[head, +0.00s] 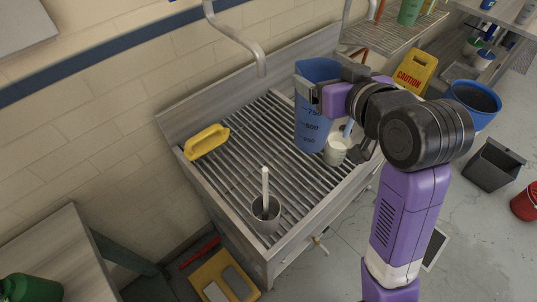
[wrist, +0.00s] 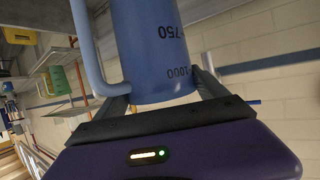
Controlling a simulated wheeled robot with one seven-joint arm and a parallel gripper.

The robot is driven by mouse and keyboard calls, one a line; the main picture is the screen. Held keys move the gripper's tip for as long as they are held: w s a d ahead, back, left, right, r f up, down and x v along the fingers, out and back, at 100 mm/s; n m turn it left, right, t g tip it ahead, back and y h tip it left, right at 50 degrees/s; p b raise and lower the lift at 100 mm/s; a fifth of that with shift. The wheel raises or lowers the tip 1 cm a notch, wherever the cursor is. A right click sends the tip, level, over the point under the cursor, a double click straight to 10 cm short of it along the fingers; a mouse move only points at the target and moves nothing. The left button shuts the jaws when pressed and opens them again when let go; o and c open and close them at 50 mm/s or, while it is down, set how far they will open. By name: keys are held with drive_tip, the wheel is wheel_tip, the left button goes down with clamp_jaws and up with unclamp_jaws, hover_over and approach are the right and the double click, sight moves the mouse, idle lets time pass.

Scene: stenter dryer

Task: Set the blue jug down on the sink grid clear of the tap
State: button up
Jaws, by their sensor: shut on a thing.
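The blue jug (head: 313,122) with dark volume marks is held upright in my gripper (head: 318,94) over the right part of the sink grid (head: 236,160). In the wrist view the jug (wrist: 145,50) fills the space between the fingers (wrist: 160,90), with its handle at the left. I cannot tell whether the jug's base touches the grid. The tap (head: 248,48) hangs from the wall, its spout over the back of the grid, left of the jug.
On the grid are a yellow brush-like block (head: 206,141) at the left, a metal cup (head: 266,214) with a white stick at the front, and a cream-coloured mug (head: 335,152) close beside the jug. The grid's middle is bare. A blue bucket (head: 472,107) stands behind my arm.

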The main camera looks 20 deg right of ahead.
drive_tip(key=w+d+r, duration=0.2)
drive_tip(key=w+r, duration=0.2)
drive_tip(key=r, duration=0.5)
drive_tip(key=shift+n+y, duration=0.3)
drive_tip(key=f, duration=2.2)
drive_tip(key=shift+s+a+f, duration=0.15)
drive_tip(key=shift+a+f, duration=0.1)
drive_tip(key=shift+f, duration=0.25)
drive_tip(key=o, duration=2)
